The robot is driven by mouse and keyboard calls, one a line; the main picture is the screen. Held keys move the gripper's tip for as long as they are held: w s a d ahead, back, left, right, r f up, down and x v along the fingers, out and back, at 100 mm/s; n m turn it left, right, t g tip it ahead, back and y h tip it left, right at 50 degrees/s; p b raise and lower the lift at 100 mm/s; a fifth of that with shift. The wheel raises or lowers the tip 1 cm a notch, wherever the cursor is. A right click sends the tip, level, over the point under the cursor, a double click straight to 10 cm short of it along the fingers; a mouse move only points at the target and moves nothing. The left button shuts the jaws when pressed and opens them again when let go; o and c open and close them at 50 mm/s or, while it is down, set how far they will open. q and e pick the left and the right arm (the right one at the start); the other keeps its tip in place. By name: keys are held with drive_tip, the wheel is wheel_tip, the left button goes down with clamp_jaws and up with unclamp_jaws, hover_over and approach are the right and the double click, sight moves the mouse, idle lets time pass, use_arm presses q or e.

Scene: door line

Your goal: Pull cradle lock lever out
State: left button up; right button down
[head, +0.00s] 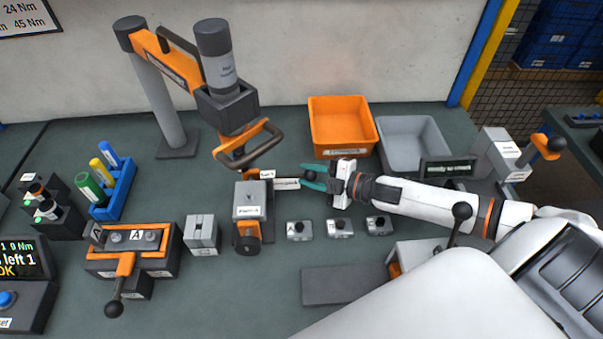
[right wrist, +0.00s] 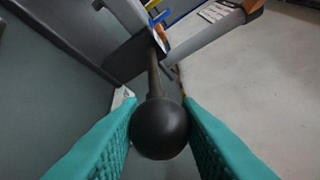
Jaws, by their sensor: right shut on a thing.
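The cradle lock lever ends in a round black knob (head: 311,175). My right gripper (head: 312,177) has teal fingers and reaches in from the right, shut on this knob. In the right wrist view the knob (right wrist: 160,128) sits between the two teal fingers (right wrist: 160,135), with its dark rod running away toward a dark block. The grey and orange cradle (head: 250,203) stands just left of the gripper, with small white labels (head: 286,183) between them. The join of lever and cradle is hard to make out in the head view. My left gripper is not in view.
A tool with an orange and dark handle (head: 248,148) hangs on an orange arm above the cradle. An orange bin (head: 341,146) and a grey bin (head: 436,132) stand behind my gripper. Small grey blocks (head: 339,228) lie in front. A fixture (head: 131,248) stands left.

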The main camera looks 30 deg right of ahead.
drive_tip(key=shift+d, duration=0.1)
drive_tip(key=c, duration=1.4)
unclamp_jaws()
drive_tip(key=shift+c, duration=0.2)
drive_tip(key=o, duration=0.4)
drive_tip(key=shift+s+d, duration=0.1)
drive_tip(key=shift+d, duration=0.1)
drive_tip(key=shift+c, duration=0.2)
drive_tip(key=shift+s, duration=0.2)
drive_tip(key=v, duration=1.1)
drive_tip(key=shift+s+d+r, duration=0.15)
drive_tip(key=shift+s+d, duration=0.1)
